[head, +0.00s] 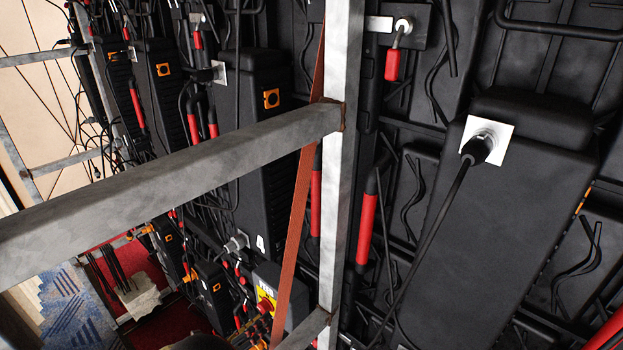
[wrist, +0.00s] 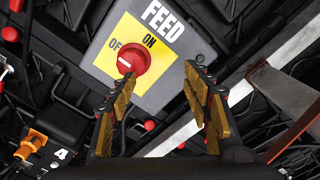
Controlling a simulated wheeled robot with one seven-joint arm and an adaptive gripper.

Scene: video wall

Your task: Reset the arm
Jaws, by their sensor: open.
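My gripper (wrist: 157,85) shows in the wrist view with its two gold-padded fingers spread apart and nothing between them. A grey box marked FEED (wrist: 190,50) lies beyond the fingertips. Its round red switch (wrist: 134,59) sits on a yellow plate marked OFF and ON, ahead of the left fingertip. I cannot tell whether a finger touches the box. In the head view, the FEED box (head: 267,278) is low in the middle, partly behind an orange-brown strap. My gripper is hard to make out there.
A grey metal frame with an upright post (head: 340,140) and a slanting beam (head: 170,165) stands across the head view, close to the box. Black panels, hanging cables and a plug (head: 478,149) fill the right. Patterned carpet (head: 72,305) shows at lower left.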

